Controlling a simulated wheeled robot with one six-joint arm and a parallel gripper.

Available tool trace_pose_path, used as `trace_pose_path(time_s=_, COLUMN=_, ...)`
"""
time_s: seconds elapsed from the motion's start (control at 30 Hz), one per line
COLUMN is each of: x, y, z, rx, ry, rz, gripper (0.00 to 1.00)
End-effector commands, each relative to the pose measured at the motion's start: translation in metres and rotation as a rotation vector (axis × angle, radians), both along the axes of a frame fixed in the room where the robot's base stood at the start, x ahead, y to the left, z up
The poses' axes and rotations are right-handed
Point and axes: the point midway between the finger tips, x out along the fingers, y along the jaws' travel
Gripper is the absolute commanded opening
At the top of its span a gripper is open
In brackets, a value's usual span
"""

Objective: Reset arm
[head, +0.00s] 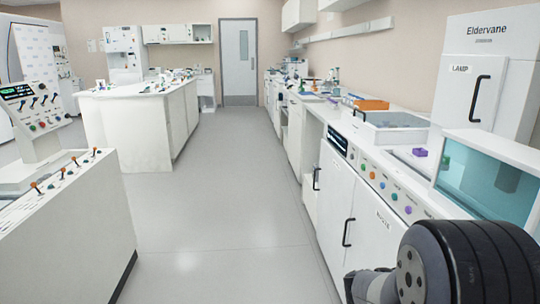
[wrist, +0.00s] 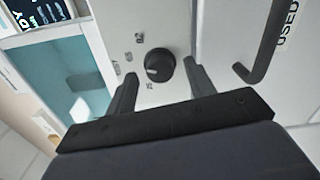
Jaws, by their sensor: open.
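My arm (head: 440,270) shows at the lower right of the head view, in front of the counter's front; the gripper's fingertips are not visible there. In the wrist view my gripper (wrist: 158,88) is open, with its two dark fingers apart. A round black knob (wrist: 160,65) on a pale panel appears between and just beyond the fingers. I cannot tell whether either finger touches it. Small markings surround the knob.
A dark handle (wrist: 266,45) is right of the fingers, beside a "USED" label. A teal-windowed cabinet (head: 490,178) stands on the right counter. A control console (head: 60,225) is at left. The grey floor aisle (head: 215,220) between is clear.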

Motion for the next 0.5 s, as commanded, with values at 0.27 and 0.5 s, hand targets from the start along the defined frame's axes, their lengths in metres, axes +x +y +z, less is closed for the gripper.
trace_pose_path(time_s=0.27, x=0.0005, y=-0.0064, z=0.0051, rx=-0.010, ry=0.124, rz=0.000, gripper=0.52)
trace_pose_path(time_s=0.5, x=0.0003, y=-0.0061, z=0.0047, rx=-0.018, ry=0.245, rz=0.000, gripper=0.52)
